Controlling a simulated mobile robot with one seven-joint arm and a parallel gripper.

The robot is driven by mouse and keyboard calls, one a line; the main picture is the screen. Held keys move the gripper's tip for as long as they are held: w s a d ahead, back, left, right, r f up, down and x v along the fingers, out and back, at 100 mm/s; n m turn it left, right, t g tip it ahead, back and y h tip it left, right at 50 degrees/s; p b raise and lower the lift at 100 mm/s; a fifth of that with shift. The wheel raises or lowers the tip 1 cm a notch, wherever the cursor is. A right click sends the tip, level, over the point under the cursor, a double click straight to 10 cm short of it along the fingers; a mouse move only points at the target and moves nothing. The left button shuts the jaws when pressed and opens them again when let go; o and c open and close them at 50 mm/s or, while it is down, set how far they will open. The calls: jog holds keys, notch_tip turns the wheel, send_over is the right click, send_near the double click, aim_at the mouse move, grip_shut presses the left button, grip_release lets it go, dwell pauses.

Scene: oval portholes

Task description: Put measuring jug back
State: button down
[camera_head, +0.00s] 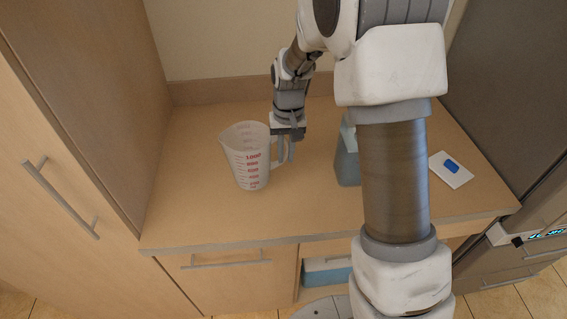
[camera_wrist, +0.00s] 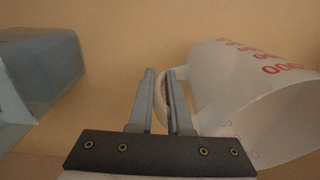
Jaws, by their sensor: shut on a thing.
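The measuring jug (camera_head: 247,158) is white and translucent with red markings, and it stands upright on the wooden counter (camera_head: 200,215). Its handle faces right, toward my gripper (camera_head: 288,138). In the wrist view the jug (camera_wrist: 255,85) is on the right, and my gripper (camera_wrist: 163,88) is shut on its handle (camera_wrist: 160,103), with one finger on the outer side and one through the loop. Part of the handle is hidden by the fingers. I cannot tell whether the jug's base touches the counter.
A blue-grey container (camera_head: 347,160) stands right of the jug, partly behind my arm; it also shows in the wrist view (camera_wrist: 45,70). A white card with a blue patch (camera_head: 451,168) lies at the right. A tall cabinet (camera_head: 85,110) borders the left. The counter's front left is clear.

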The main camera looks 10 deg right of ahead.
jog(key=shift+a+f, duration=0.2)
jog(key=shift+w+f, duration=0.1)
jog(key=shift+f, duration=1.8)
jog(key=shift+f, duration=0.2)
jog(key=c, duration=0.8)
grip_release()
jog(key=shift+c, duration=0.2)
jog(key=shift+r, duration=0.1)
